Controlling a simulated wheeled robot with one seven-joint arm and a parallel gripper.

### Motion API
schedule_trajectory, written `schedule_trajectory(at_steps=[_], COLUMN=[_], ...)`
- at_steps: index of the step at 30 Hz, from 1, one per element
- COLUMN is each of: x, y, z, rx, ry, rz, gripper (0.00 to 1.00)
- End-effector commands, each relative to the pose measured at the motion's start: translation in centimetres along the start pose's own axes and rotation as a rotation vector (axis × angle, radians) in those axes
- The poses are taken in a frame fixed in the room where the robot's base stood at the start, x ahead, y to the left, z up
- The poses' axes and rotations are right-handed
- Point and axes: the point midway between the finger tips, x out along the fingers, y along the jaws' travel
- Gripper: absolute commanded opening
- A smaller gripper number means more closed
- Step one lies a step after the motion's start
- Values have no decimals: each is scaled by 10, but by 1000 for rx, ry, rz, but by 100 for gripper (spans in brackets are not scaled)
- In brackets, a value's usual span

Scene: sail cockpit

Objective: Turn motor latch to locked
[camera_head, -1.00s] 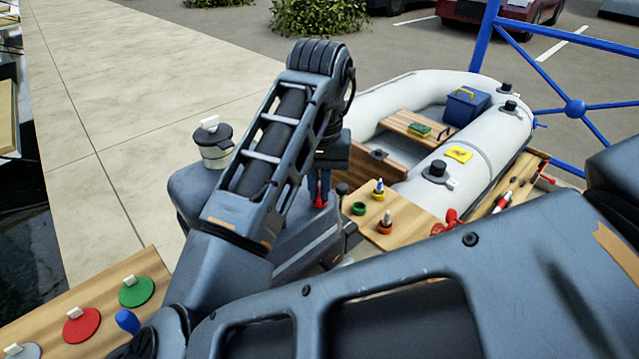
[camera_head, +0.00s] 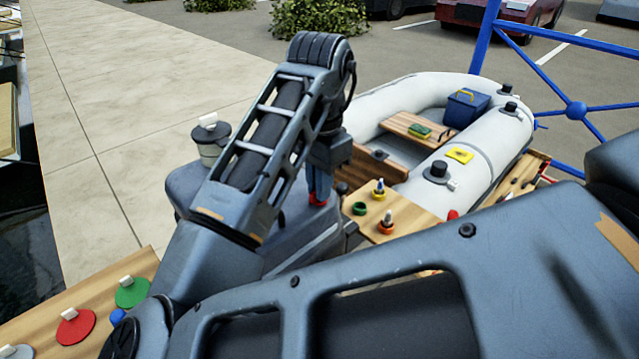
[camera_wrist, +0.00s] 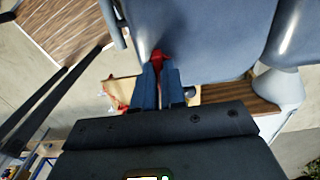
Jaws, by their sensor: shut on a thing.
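The motor latch (camera_wrist: 158,56) is a small red piece on the grey-blue motor housing (camera_wrist: 208,38). In the wrist view my gripper (camera_wrist: 160,68) has its two blue fingers closed on the red latch, and the fingertips hide part of it. In the head view my gripper (camera_head: 318,197) points down at the motor housing (camera_head: 190,187), with a bit of red at its fingertips. The latch's exact angle is hard to make out behind the fingers.
A grey inflatable boat (camera_head: 480,150) lies behind. A small wooden shelf (camera_head: 400,219) with small coloured items stands right of the motor. A wooden board (camera_head: 40,320) with red and green discs is at lower left. A capped container (camera_head: 210,135) stands behind the housing.

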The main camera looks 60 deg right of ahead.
Motion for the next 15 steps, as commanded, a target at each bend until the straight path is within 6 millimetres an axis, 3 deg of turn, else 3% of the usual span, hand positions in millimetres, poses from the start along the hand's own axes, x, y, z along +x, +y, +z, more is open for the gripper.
schedule_trajectory(at_steps=[15], x=[0], y=[0], z=[0], rx=[28], ry=[-1], rz=[-1], gripper=[0])
